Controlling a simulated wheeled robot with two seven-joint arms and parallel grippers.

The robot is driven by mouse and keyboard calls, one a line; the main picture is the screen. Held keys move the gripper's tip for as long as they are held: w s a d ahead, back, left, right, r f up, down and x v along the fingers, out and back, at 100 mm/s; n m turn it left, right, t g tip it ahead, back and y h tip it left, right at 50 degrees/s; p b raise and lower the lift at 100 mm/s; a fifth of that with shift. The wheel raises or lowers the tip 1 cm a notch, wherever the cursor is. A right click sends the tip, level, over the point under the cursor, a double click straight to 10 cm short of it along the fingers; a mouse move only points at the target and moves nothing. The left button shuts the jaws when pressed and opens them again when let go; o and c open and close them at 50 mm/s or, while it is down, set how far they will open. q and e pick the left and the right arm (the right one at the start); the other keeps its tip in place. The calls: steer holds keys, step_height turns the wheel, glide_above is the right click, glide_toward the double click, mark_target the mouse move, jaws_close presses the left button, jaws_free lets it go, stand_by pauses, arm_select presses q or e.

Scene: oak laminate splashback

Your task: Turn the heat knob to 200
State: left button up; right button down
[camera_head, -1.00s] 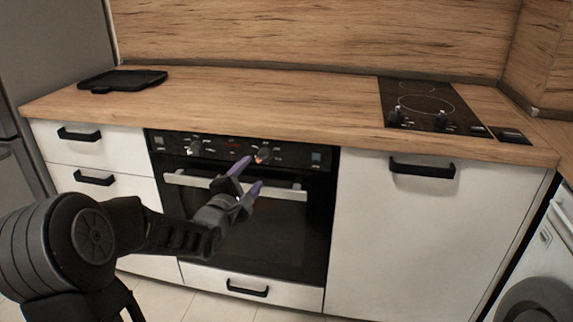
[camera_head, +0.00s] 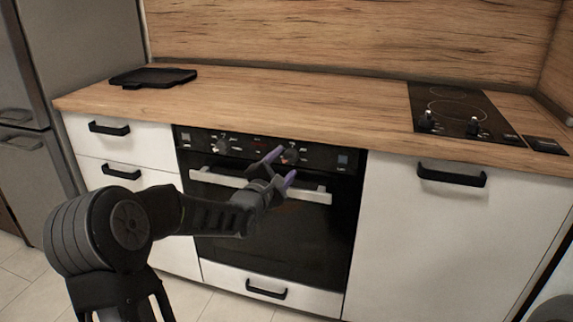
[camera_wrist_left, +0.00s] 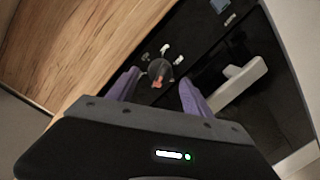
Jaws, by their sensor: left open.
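The oven (camera_head: 300,225) has a black control panel with two round knobs. The right knob (camera_head: 291,156) is just beyond my left gripper (camera_head: 280,167) in the head view. In the wrist view that knob (camera_wrist_left: 158,70) shows between and beyond the purple fingertips, with a reddish mark on its lower part and white markings around it. My left gripper is open, its fingers on either side of the knob in that view; I cannot tell whether they touch it. The left knob (camera_head: 222,146) is clear of the gripper. The number the knob points to is too small to read. My right gripper is not seen.
The oven's light handle bar (camera_head: 316,196) runs just below the panel, close to my gripper. The wooden worktop (camera_head: 290,105) overhangs above it. A black tray (camera_head: 152,78) lies at left and a cooktop (camera_head: 452,108) is set in at right.

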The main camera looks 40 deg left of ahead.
arm_select(q)
steer(key=shift+x, duration=1.25)
jaws_close()
